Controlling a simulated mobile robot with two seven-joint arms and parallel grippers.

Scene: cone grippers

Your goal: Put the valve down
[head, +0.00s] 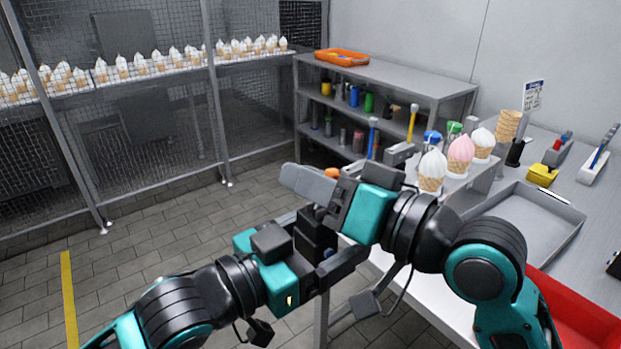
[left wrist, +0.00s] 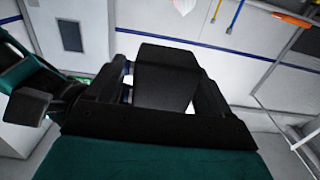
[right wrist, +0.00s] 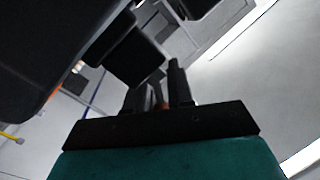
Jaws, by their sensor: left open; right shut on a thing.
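My right gripper (head: 318,208) points left in the head view, over the floor in front of the bench. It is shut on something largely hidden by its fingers. A small orange part (head: 331,173) shows by that gripper. A bit of orange also shows between the fingers in the right wrist view (right wrist: 164,106). I take it for the valve; its full shape is hidden. My left gripper (head: 350,280) is open, just below and close to the right one. In the left wrist view a dark block (left wrist: 165,75) shows between its fingers; I cannot tell what it is.
The bench has a grey tray (head: 530,215), a red bin (head: 575,315) and a stand of ice cream cones (head: 460,155). Behind is a grey shelf unit (head: 420,80) with tools and an orange tray (head: 341,57). A mesh fence (head: 150,125) stands left. Floor between is clear.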

